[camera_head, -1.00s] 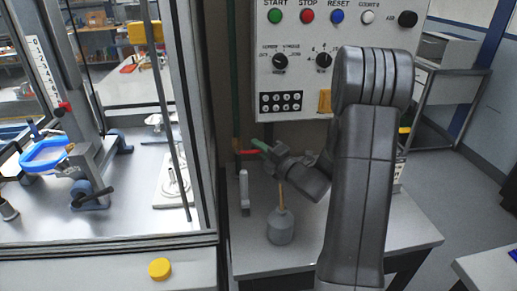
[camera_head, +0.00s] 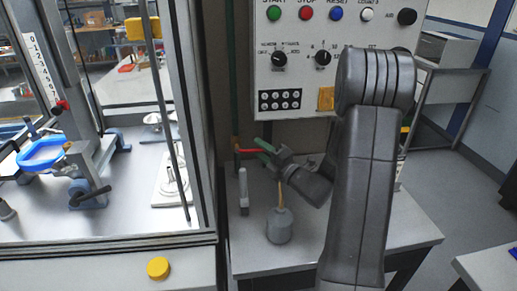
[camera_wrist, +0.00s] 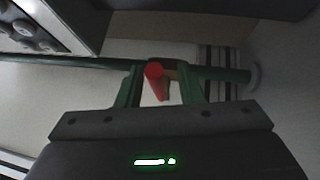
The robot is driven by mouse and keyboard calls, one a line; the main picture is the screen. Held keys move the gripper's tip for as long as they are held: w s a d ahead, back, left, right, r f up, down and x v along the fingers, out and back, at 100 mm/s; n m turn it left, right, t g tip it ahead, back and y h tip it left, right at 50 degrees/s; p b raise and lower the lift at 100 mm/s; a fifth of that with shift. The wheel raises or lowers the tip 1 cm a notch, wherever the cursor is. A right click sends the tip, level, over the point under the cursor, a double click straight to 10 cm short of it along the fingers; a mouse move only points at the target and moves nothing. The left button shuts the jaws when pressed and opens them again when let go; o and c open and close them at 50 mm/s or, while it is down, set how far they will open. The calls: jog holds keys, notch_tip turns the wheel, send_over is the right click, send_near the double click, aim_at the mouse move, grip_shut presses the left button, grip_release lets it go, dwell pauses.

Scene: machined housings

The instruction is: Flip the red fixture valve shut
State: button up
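The red valve handle (camera_head: 251,150) sticks out to the right from the brass valve body (camera_head: 237,146) on the green pipe behind the side table. In the wrist view the handle (camera_wrist: 155,72) points towards the camera, a little left of centre between the fingertips. My gripper (camera_head: 267,150) is at the handle's free end, its green fingers spread to either side of it. The wrist view shows gaps between the handle and both fingers of my gripper (camera_wrist: 160,88). The brass body is partly hidden behind the handle there.
The control panel (camera_head: 340,50) hangs above my gripper. A grey oil can (camera_head: 279,226) with an upright spout stands on the side table (camera_head: 262,262) just below, beside a pale upright object (camera_head: 243,190). The glazed machine enclosure (camera_head: 208,130) borders the left.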

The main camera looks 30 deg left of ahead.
jog(key=b+v, duration=0.1)
jog(key=v, duration=1.1)
jog(key=shift+d, duration=0.15)
jog(key=p+x, duration=0.2)
jog(key=x, duration=1.2)
jog(key=shift+r+n, duration=0.35)
jog(key=shift+n, duration=0.05)
jog(key=shift+s+f, duration=0.1)
jog(key=shift+f, duration=0.05)
